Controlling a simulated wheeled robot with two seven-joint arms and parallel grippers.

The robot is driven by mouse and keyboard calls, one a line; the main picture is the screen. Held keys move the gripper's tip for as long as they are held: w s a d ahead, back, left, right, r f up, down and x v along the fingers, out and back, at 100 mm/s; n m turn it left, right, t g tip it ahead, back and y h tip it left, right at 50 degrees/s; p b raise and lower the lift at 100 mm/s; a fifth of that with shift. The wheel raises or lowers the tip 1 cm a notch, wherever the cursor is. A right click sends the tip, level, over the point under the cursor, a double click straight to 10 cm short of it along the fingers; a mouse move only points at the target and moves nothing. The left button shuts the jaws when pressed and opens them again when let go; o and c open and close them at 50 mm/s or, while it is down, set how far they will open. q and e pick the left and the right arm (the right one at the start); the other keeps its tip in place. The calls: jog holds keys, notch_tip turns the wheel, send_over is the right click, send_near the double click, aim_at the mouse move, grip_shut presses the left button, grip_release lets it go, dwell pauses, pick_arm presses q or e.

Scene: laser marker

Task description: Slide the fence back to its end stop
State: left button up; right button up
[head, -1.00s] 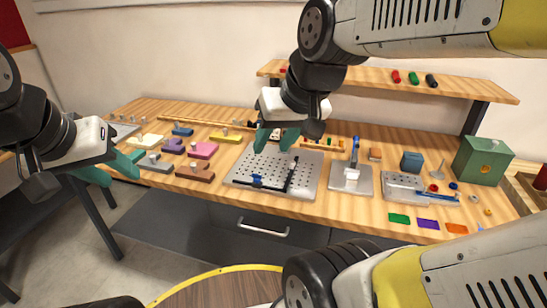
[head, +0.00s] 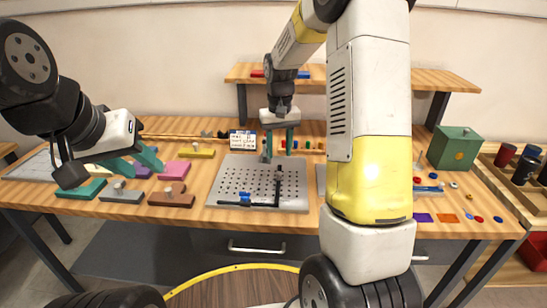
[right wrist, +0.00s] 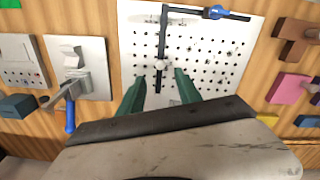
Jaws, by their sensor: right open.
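The perforated metal plate (head: 235,170) lies on the workbench; it also shows in the right wrist view (right wrist: 200,65). An L-shaped black fence is on it, with a long bar (head: 278,185) and a short front arm carrying a blue clamp (head: 245,199). In the right wrist view, the bar (right wrist: 163,40) points at my right gripper (right wrist: 159,84), its end appearing between the fingertips. My right gripper (head: 278,153) is open above the plate's back edge; its height over the bar is unclear. My left gripper (head: 143,165) is open, over the bench's left side.
Coloured blocks (head: 172,196) stand left of the plate. A small label card (head: 243,140) stands behind it. In the right wrist view, a grey fixture with a blue handle (right wrist: 70,115) stands beside the plate. A green box (head: 455,148) is at the right. My right arm hides part of the bench.

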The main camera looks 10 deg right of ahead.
aim_at(279, 172)
notch_tip(279, 172, down, 7)
jog(key=shift+f, duration=0.15)
dwell(0.4)
grip_shut()
dwell(1.2)
